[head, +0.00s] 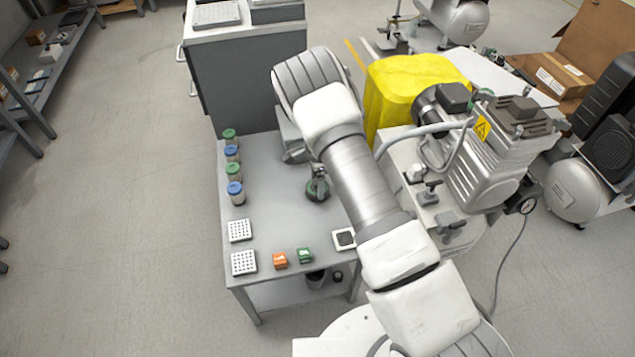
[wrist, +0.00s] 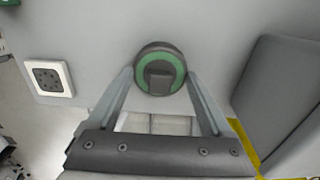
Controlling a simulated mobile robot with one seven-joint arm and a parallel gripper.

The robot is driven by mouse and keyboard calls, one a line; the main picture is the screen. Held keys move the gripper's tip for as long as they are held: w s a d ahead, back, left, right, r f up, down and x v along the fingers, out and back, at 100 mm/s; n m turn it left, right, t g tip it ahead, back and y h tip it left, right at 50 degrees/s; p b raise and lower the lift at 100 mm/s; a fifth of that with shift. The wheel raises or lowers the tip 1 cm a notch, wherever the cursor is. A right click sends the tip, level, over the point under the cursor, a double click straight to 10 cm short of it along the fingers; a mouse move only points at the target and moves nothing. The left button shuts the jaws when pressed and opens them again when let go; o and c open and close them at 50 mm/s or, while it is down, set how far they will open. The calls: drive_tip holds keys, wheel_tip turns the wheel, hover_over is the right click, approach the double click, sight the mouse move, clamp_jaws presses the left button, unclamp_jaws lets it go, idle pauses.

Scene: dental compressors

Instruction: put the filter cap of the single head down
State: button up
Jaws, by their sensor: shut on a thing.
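The filter cap (wrist: 160,68) is a dark round cap with a green ring and a raised grey grip in the middle. My gripper (wrist: 158,88) is shut on it, with a finger on either side. In the head view the cap (head: 317,192) shows over the middle of the grey table (head: 268,205), just left of my arm. My arm hides much of the gripper there. I cannot tell whether the cap touches the tabletop. The single-head compressor (head: 485,160) stands to the right of the table.
Several jars with green or blue lids (head: 232,170) line the table's left edge. A white tile with a dark centre (wrist: 50,78) lies nearby. A yellow cover (head: 410,85) stands behind right.

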drive_tip(key=shift+f, duration=0.15)
drive_tip(key=o, duration=1.1)
